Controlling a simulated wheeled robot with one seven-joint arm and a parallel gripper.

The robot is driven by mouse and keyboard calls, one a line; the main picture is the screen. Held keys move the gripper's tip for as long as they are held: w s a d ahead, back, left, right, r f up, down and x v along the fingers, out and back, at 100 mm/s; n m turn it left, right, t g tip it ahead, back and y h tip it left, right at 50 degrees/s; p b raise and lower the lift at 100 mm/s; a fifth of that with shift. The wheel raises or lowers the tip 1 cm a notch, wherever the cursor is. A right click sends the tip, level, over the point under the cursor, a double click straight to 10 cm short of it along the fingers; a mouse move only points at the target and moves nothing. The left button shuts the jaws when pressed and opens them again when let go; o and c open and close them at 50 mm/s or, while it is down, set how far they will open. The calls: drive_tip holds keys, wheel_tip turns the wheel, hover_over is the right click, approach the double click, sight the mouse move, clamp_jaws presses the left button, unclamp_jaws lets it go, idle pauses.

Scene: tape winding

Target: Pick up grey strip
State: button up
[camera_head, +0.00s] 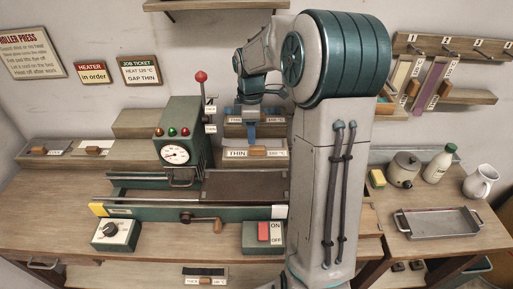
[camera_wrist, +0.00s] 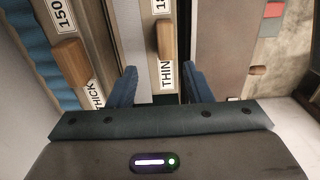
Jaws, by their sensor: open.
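My gripper (camera_head: 251,130) is in front of the wooden blocks behind the press, at the middle of the head view. In the wrist view, its two blue fingers (camera_wrist: 160,88) are apart with nothing held between them. Ahead of them is the block marked THIN (camera_wrist: 146,60), with a wooden handle. A greyish strip (camera_head: 400,78) hangs on the wall rack at the right of the head view, beside a purple strip (camera_head: 428,85); at this size I cannot be sure of its colour. My gripper is well to the left of both and touches neither.
The green press (camera_head: 183,140) with its gauge and red-knobbed lever stands left of my gripper. A yellow sponge (camera_head: 377,178), a pot (camera_head: 403,170), a bottle (camera_head: 439,164), a jug (camera_head: 481,181) and a metal tray (camera_head: 438,222) stand on the right bench, below the rack.

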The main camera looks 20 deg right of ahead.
sight(255, 147)
drive_tip(key=f, duration=0.2)
drive_tip(key=s+f+p, duration=0.1)
drive_tip(key=f, duration=0.1)
drive_tip(key=shift+s+d+f, duration=0.1)
drive_tip(key=shift+d, duration=0.25)
drive_tip(key=shift+f, duration=0.55)
clamp_jaws()
